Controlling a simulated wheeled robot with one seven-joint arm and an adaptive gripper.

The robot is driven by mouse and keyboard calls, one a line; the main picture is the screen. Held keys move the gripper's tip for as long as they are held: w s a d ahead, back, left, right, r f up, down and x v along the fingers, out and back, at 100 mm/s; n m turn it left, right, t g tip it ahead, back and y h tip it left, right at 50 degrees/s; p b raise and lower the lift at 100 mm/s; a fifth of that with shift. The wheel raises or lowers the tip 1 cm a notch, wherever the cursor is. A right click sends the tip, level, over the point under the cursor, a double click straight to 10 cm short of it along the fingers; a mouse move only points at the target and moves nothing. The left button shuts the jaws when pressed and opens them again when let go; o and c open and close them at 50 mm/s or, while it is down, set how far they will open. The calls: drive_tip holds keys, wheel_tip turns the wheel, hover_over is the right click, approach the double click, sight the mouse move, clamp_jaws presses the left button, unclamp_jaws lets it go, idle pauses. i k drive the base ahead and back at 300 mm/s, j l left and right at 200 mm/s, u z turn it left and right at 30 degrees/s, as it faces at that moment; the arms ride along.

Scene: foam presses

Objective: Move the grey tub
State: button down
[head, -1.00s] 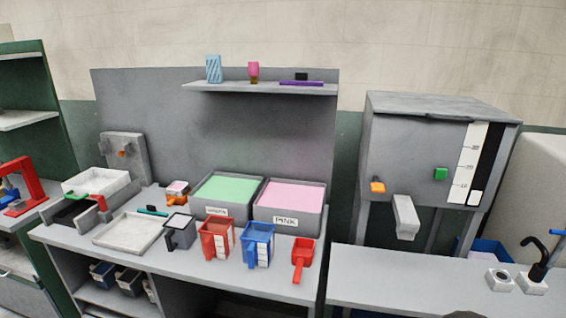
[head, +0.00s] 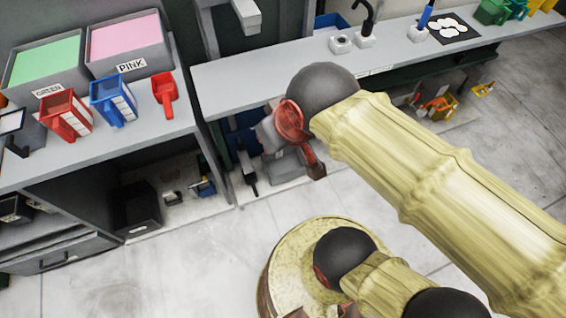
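Two grey tubs with labels stand on the left bench in the head view. One is the tub marked PINK (head: 131,67), filled with pink material. I cannot tell which tub the task means. My arm reaches in from the right, well apart from both tubs. I cannot make out my gripper's fingers in this view.
A red jug (head: 66,117), a blue jug (head: 113,100) and a red scoop (head: 165,94) stand in front of the tubs. A dark bin (head: 137,207) is under the bench. A long grey counter (head: 270,75) runs right. Open floor (head: 190,270) lies in front.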

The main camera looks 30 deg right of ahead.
sight(288, 164)
drive_tip(key=k+l, duration=0.15)
drive_tip(key=l, duration=0.2)
drive_tip(key=k+l, duration=0.15)
drive_tip(key=l, duration=0.2)
drive_tip(key=k+l+u, duration=0.1)
drive_tip(key=l, duration=0.3)
drive_tip(key=k+l, duration=0.2)
drive_tip(key=l, duration=0.15)
drive_tip(key=k+l, duration=0.15)
drive_tip(key=l, duration=0.2)
drive_tip(key=u, duration=0.05)
